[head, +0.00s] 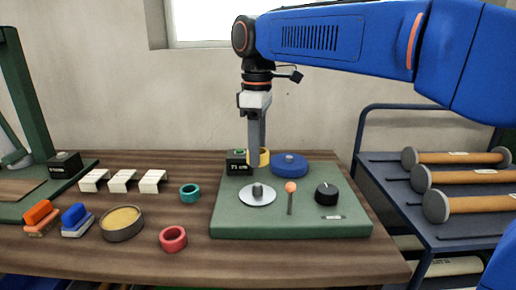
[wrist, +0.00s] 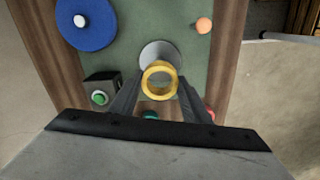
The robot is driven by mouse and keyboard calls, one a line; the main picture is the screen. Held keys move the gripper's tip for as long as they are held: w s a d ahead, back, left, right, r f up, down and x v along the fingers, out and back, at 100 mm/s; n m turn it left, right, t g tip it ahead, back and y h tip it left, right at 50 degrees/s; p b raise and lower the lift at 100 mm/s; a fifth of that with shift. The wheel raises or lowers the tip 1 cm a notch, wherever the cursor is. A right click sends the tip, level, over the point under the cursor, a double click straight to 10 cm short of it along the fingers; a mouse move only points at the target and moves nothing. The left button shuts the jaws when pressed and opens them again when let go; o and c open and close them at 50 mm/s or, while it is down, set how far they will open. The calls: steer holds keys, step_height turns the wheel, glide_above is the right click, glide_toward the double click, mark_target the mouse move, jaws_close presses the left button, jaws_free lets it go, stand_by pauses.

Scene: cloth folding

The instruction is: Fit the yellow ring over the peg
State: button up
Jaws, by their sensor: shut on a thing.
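The yellow ring (head: 265,157) is held in my gripper (head: 256,163), above the back part of the green board. In the wrist view the ring (wrist: 146,84) sits between the two fingers (wrist: 160,86), its opening facing the camera. The short grey peg (head: 257,188) stands upright on a silver disc (head: 245,198) on the board, in front of and below the gripper in the head view. In the wrist view the silver disc (wrist: 153,48) shows partly behind the ring; I cannot make out the peg there. The ring is apart from the peg.
The green board (head: 230,222) also carries a blue disc (head: 289,168), an orange-tipped stick (head: 290,188), a black knob (head: 326,194) and a black box with a green button (head: 238,166). A teal ring (head: 189,193) and a red ring (head: 173,239) lie left on the table.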

mark_target(257, 184)
steer(key=shift+f, duration=4.15)
steer(key=shift+f, duration=0.5)
steer(key=o, duration=1.1)
step_height(257, 184, up, 18)
steer(key=shift+f, duration=0.25)
steer(key=shift+s, duration=0.1)
